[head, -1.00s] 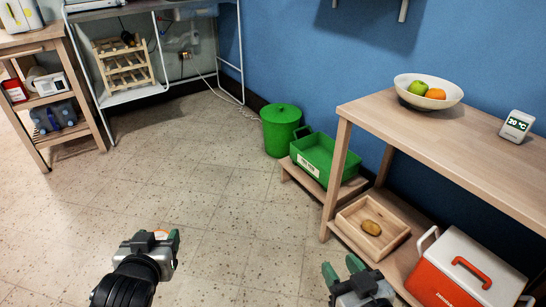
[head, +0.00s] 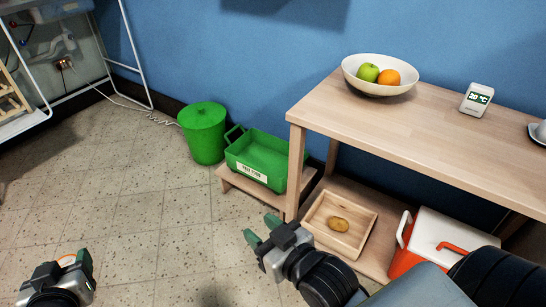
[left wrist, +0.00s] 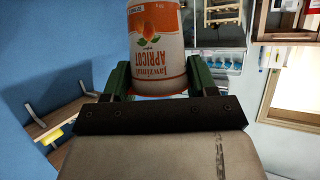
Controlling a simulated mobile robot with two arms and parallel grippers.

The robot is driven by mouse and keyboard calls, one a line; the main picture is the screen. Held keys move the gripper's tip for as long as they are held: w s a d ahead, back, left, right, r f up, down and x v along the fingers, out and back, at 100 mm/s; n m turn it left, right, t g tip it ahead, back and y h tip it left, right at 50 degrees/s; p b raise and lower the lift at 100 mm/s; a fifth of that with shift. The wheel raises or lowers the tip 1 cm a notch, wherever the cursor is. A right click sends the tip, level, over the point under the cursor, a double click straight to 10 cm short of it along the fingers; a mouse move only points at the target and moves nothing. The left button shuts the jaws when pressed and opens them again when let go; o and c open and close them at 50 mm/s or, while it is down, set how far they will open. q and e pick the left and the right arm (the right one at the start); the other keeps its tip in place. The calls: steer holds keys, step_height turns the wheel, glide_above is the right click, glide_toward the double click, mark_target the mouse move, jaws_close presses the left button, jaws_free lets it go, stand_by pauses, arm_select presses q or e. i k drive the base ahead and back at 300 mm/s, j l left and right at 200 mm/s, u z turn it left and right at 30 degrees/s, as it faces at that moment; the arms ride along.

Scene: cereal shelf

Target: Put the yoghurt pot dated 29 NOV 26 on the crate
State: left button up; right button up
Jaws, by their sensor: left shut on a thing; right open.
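My left gripper (head: 76,264), at the lower left of the head view, is shut on a white and orange yoghurt pot (left wrist: 156,45). The pot's label reads APRICOT, upside down in the left wrist view; no date is legible. A green crate (head: 262,177) with a white label stands on a low wooden stand by the blue wall, well beyond and right of the left gripper. My right gripper (head: 262,232) is open and empty, in front of the crate.
A lidded green bin (head: 203,135) stands left of the crate. Right of it is a wooden table (head: 420,115) with a fruit bowl (head: 382,85) and a temperature display (head: 477,98). Its lower shelf holds a wooden tray (head: 325,238) with a potato and a cool box (head: 440,240).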

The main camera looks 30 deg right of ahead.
mark_target(263, 168)
steer(key=i+z, duration=0.2)
steer(key=z, duration=0.25)
steer(key=i+j+z, duration=0.2)
steer(key=z, duration=0.2)
steer(key=i+j+z, duration=0.15)
steer(key=z, duration=0.3)
steer(key=i+j+z, duration=0.15)
steer(key=j+z, duration=0.25)
steer(key=l, duration=0.1)
